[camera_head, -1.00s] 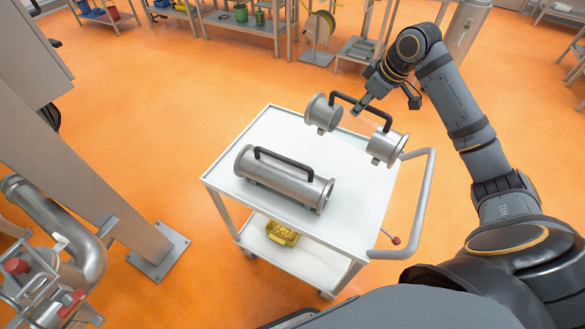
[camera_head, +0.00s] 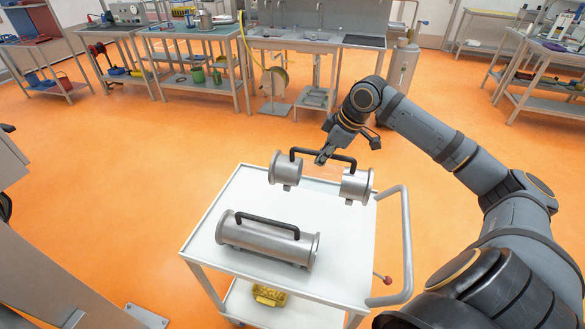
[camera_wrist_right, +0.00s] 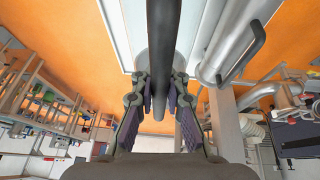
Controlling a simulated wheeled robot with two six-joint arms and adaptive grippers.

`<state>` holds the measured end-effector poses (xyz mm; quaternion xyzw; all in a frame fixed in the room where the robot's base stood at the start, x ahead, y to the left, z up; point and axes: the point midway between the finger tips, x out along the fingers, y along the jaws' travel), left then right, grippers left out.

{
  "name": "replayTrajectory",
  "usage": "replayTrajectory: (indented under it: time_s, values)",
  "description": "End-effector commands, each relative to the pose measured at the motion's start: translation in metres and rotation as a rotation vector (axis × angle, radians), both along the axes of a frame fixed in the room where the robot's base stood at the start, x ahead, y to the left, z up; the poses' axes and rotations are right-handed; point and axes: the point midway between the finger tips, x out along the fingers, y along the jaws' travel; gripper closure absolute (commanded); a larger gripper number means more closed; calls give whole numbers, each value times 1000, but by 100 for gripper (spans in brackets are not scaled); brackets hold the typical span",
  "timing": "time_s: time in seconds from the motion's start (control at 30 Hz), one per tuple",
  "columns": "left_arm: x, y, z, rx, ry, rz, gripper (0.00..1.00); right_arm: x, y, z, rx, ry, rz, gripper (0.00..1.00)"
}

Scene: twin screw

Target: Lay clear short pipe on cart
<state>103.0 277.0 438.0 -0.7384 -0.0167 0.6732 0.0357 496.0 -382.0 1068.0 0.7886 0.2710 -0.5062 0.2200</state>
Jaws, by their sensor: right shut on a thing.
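The clear short pipe (camera_head: 355,184) has metal ends, a see-through middle and a black handle. My right gripper (camera_head: 322,157) is shut on this handle, which also shows between its fingers in the right wrist view (camera_wrist_right: 160,95). The pipe hangs level at the back edge of the white cart (camera_head: 345,240), seemingly above its top. Its exact height over the cart is hard to tell. My left gripper is not in view.
A longer metal pipe (camera_head: 265,243) with a black handle lies on the cart's front left part. The cart's handrail (camera_head: 408,240) stands on the right. A yellow item (camera_head: 270,295) is on the lower shelf. The back right of the top is bare.

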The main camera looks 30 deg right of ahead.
Motion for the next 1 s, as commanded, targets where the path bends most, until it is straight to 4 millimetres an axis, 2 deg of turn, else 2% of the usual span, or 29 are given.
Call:
replayTrajectory:
  time_s: [0.03,0.07,0.13,0.27,0.53,0.7,0.83,1.0]
  values:
    - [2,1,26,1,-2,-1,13,3,4,12,10,1,1,100]
    - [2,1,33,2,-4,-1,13,5,6,11,10,4,-1,100]
    - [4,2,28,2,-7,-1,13,13,5,-2,10,-4,-5,100]
    - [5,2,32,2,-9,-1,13,27,7,-9,10,-2,-3,100]
    - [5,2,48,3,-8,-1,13,78,13,-30,10,2,-1,100]
    - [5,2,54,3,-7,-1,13,102,12,-65,5,3,-4,100]
    - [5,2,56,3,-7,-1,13,114,12,-80,1,2,-4,100]
    - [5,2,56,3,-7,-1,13,118,11,-85,0,-1,-4,100]
